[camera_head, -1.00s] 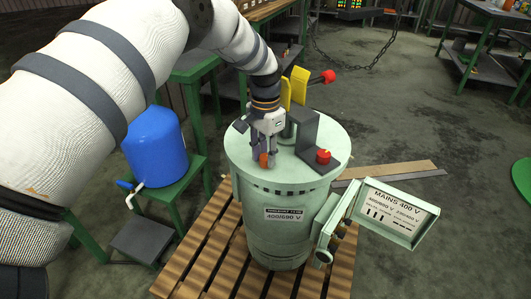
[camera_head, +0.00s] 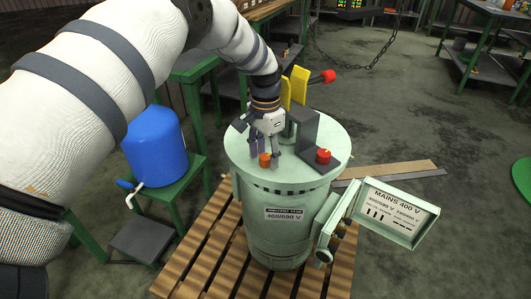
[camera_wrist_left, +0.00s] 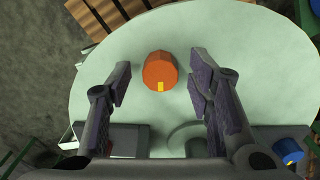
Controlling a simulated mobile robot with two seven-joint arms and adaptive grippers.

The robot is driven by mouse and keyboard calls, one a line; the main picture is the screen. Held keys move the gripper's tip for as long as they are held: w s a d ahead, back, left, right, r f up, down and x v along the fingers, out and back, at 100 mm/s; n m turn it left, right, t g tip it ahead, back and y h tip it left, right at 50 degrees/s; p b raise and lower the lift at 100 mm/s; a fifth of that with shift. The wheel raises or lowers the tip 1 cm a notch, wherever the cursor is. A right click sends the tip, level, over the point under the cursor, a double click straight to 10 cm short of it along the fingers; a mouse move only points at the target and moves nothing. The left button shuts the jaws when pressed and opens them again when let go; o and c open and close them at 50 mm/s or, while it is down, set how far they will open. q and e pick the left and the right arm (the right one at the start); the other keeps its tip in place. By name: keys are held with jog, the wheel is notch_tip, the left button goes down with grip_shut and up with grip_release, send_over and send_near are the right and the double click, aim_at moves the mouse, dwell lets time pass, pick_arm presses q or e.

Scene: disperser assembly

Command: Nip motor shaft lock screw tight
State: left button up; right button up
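The motor (camera_head: 262,205) is a pale green cylinder standing upright on a wooden pallet. An orange knob (camera_head: 264,160), which I take for the shaft lock screw, stands on its round top; it also shows in the left wrist view (camera_wrist_left: 160,71) with a yellow mark on its near edge. My left gripper (camera_head: 264,155) is right over the knob. In the left wrist view the fingers (camera_wrist_left: 163,86) are spread apart, with the knob between and slightly beyond them, touching neither. My right gripper is in neither view.
A dark bracket (camera_head: 306,135) with a red knob (camera_head: 323,156) and a yellow part (camera_head: 298,85) stand close beside the gripper on the top. An open box with a MAINS 400 V lid (camera_head: 396,210) juts out right. A blue drum (camera_head: 154,146) stands left on a green stand.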

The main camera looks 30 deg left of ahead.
aim_at(266, 156)
pick_arm(q)
notch_tip(266, 156, up, 12)
dwell(0.4)
